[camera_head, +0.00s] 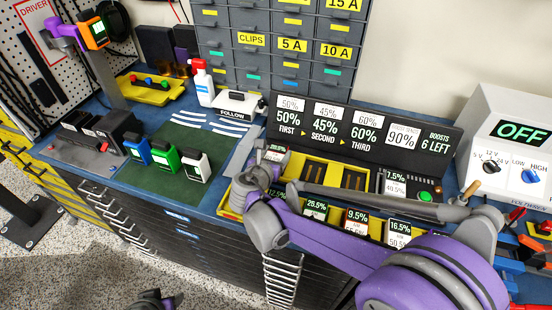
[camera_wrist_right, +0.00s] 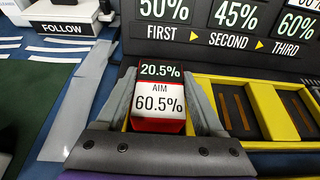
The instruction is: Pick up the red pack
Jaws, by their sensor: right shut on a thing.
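The red pack (camera_wrist_right: 158,124) stands between the two fingers of my right gripper (camera_wrist_right: 163,105) in the right wrist view. Its top display reads 20.5% and its white label reads AIM 60.5%. The gripper is shut on it, with a grey finger against each side. In the head view my right gripper (camera_head: 258,180) is at the left end of the yellow charging tray (camera_head: 228,199) and mostly covers the pack. A dark piece with purple at the bottom edge of the head view looks like my left gripper (camera_head: 155,300); its fingers are unclear.
Blue (camera_head: 137,150), green (camera_head: 165,159) and white-faced (camera_head: 195,166) packs stand on the green mat. The sign board (camera_head: 362,135) rises behind the tray. Other packs, including a red-edged one (camera_head: 355,221), sit along the tray's front. A grey box reading OFF (camera_head: 510,150) stands right.

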